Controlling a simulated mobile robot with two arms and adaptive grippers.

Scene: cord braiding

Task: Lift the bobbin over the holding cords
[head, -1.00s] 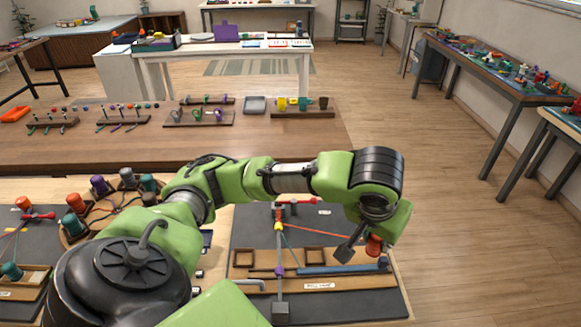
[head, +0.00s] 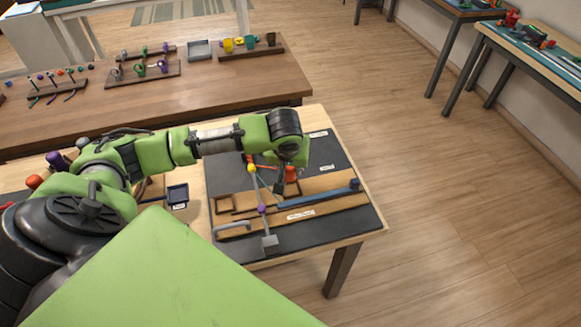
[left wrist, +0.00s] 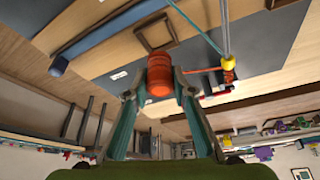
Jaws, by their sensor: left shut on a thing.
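My left gripper (head: 284,184) is shut on an orange-red bobbin (head: 291,174) and holds it above the dark work board (head: 335,150). In the left wrist view the bobbin (left wrist: 161,76) sits between the two fingers. A thin red cord (left wrist: 204,70) runs from beside the bobbin to the red and yellow pieces (left wrist: 228,68) on the grey braid line (left wrist: 224,30). A teal cord (left wrist: 196,28) slants to the same place. In the head view the braid line (head: 257,190) is left of the bobbin, with a purple piece (head: 262,209) and a grey weight (head: 270,243) lower down.
A wooden strip with a blue bar (head: 320,194) lies just in front of the bobbin. A small square frame (head: 223,203) and a grey handle (head: 233,229) are to the left. A dark tray (head: 177,194) stands left of the board. Open floor (head: 450,220) is at the right.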

